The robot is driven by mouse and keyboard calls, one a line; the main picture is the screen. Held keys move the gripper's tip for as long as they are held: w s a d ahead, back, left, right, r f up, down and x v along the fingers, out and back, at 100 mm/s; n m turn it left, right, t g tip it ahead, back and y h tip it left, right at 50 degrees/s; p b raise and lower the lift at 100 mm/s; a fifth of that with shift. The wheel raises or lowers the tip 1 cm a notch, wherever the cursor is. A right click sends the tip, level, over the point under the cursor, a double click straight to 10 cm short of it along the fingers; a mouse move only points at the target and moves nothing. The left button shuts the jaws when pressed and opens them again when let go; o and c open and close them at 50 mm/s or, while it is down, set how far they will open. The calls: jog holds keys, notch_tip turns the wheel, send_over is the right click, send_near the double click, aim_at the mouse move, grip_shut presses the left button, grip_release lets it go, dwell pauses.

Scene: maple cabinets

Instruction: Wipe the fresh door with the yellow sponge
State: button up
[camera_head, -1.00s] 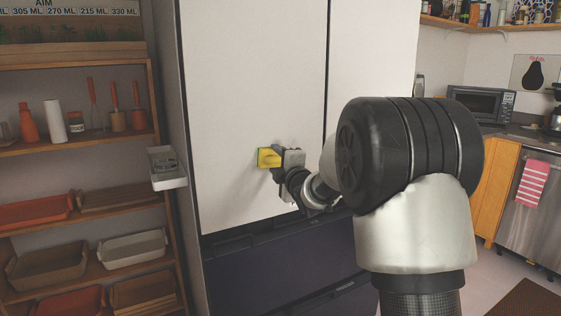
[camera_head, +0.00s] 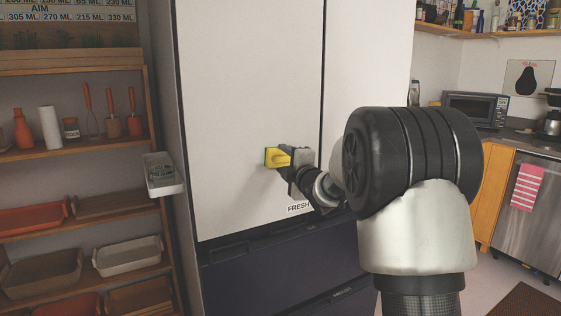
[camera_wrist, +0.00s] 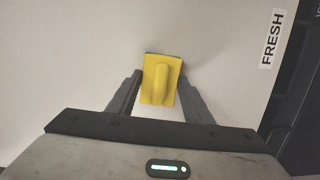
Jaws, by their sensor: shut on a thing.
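The yellow sponge (camera_head: 272,157) is a small block with a raised grip and a green edge. My gripper (camera_head: 284,157) is shut on it. In the wrist view the sponge (camera_wrist: 161,82) sits between the two fingers of my gripper (camera_wrist: 160,90). Its green side faces the fresh door (camera_head: 245,95), a white upper-left fridge panel. The sponge is at the door's lower part and looks close against it; I cannot tell whether it touches. A "FRESH" label (camera_head: 299,207) is low on this door, right of the sponge in the wrist view (camera_wrist: 272,39).
A second white door (camera_head: 366,60) is to the right, past a dark gap. Dark drawers (camera_head: 285,270) are below. A wooden shelf (camera_head: 75,155) with trays and utensils stands left, and a small white holder (camera_head: 162,174) is by the fridge's left side.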

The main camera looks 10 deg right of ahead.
jog(key=w+d+p, duration=0.1)
jog(key=w+d, duration=0.1)
jog(key=d, duration=0.4)
jog(key=shift+d, duration=0.2)
dwell(0.4)
jog(key=shift+s+d+b, duration=0.25)
jog(key=shift+s+d, duration=0.05)
jog(key=shift+s, duration=0.65)
jog(key=shift+s+d+b, duration=0.2)
jog(key=shift+s+d, duration=0.05)
jog(key=shift+s, duration=0.7)
jog(key=shift+s+d+b, duration=0.25)
jog(key=shift+s+d, duration=0.05)
jog(key=shift+s, duration=0.65)
jog(key=shift+s, duration=0.1)
jog(key=shift+s+d, duration=0.25)
jog(key=shift+s, duration=0.45)
jog(key=shift+s+d, duration=0.25)
jog(key=shift+s, duration=0.4)
